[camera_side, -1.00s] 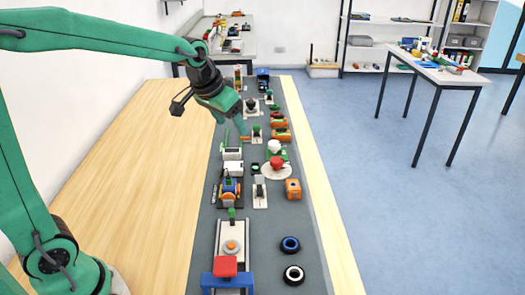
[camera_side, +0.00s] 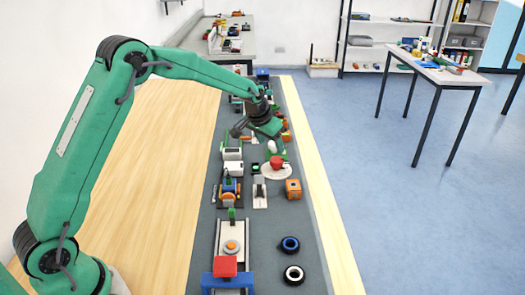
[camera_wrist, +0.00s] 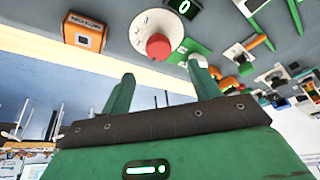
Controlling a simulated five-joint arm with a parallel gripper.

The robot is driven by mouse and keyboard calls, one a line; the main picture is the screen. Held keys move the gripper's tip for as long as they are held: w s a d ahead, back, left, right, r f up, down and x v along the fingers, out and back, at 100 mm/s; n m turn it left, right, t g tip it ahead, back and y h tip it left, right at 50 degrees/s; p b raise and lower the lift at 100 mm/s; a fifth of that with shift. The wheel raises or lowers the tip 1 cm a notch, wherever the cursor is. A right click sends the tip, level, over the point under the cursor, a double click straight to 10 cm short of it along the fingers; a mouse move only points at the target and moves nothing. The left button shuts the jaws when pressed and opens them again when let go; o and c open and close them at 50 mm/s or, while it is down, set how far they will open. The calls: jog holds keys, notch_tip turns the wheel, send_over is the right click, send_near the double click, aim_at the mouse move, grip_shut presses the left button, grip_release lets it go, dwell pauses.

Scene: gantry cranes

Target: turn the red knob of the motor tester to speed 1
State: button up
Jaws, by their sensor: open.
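The red knob (camera_side: 277,162) sits on a round white plate (camera_side: 265,172) on the grey mat. In the wrist view the red knob (camera_wrist: 158,46) stands out from the white plate (camera_wrist: 140,30), beside a small display (camera_wrist: 184,7) that reads 0. My gripper (camera_side: 276,147) is just behind and above the knob in the side view, its tips hard to make out there. In the wrist view my gripper (camera_wrist: 162,68) is open, with the knob showing beyond and between its two green fingers. I see no contact with the knob.
An orange box (camera_side: 293,189) stands right of the knob, nearer the camera; it also shows in the wrist view (camera_wrist: 84,33). White devices (camera_side: 233,160) stand to the left. Wheels (camera_side: 290,244) lie at the front. Bare wood (camera_side: 150,150) lies left of the mat.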

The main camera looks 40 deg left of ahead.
aim_at(276, 159)
jog(key=shift+w+f, duration=0.15)
jog(key=shift+f, duration=0.1)
jog(key=shift+x, duration=3.7)
jog(key=c, duration=1)
